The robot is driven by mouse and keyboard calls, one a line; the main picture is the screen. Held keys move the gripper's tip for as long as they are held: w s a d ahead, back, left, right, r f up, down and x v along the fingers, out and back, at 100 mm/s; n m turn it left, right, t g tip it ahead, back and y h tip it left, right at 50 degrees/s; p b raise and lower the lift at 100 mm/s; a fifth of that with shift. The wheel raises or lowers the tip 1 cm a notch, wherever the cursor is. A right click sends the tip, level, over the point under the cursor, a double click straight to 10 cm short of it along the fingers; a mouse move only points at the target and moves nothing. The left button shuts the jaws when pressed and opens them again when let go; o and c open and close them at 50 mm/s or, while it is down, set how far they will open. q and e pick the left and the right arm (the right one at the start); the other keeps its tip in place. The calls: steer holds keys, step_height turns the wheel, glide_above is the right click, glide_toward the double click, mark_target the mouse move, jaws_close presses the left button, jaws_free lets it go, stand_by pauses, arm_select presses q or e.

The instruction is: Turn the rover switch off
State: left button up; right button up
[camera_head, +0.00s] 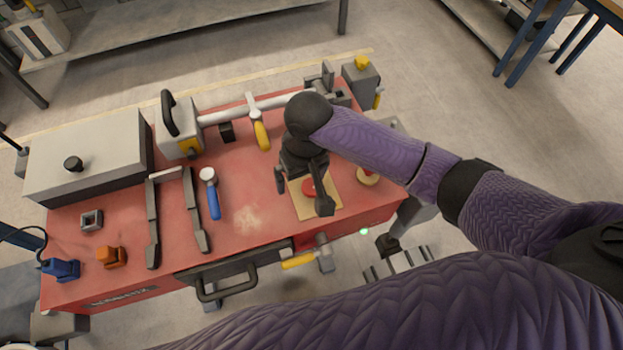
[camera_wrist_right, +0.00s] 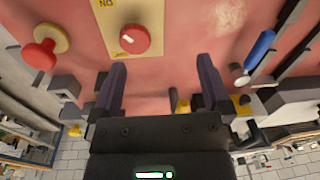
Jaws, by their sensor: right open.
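The switch is a round red knob (camera_wrist_right: 134,39) with a short white mark, on a tan plate (camera_wrist_right: 109,18) that bears the upside-down letters "ON". In the head view the knob (camera_head: 308,187) and plate (camera_head: 331,207) lie on the red bench top, partly covered by my right gripper (camera_head: 301,192). In the right wrist view my right gripper (camera_wrist_right: 162,63) is open and empty, its fingers apart. The knob lies beyond the fingertips, nearer the left finger, and is not between them. Whether a finger touches the plate is unclear. My left gripper is not in view.
A red mushroom button (camera_wrist_right: 40,54) on a yellow base stands beside the plate. The bench (camera_head: 240,205) also bears a grey box (camera_head: 90,150), a pipe with a yellow-handled valve (camera_head: 261,135), a blue-handled tool (camera_head: 213,200) and two dark rails (camera_head: 152,225).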

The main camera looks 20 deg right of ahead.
mark_target(311, 186)
steer(key=shift+m+h, duration=0.5)
steer(key=shift+m, duration=0.2)
steer(key=w+d+f+b, duration=0.1)
steer(key=f, duration=0.2)
steer(key=f+b, duration=0.1)
steer(key=f, duration=0.2)
steer(key=w+d+f+b, duration=0.1)
steer(key=f, duration=0.1)
steer(key=shift+w+d+f+b, duration=0.35)
steer(key=shift+f+b, duration=0.05)
steer(key=shift+c, duration=0.7)
steer(key=c, duration=1.1)
steer(key=shift+r, duration=0.1)
steer(key=shift+c, duration=0.2)
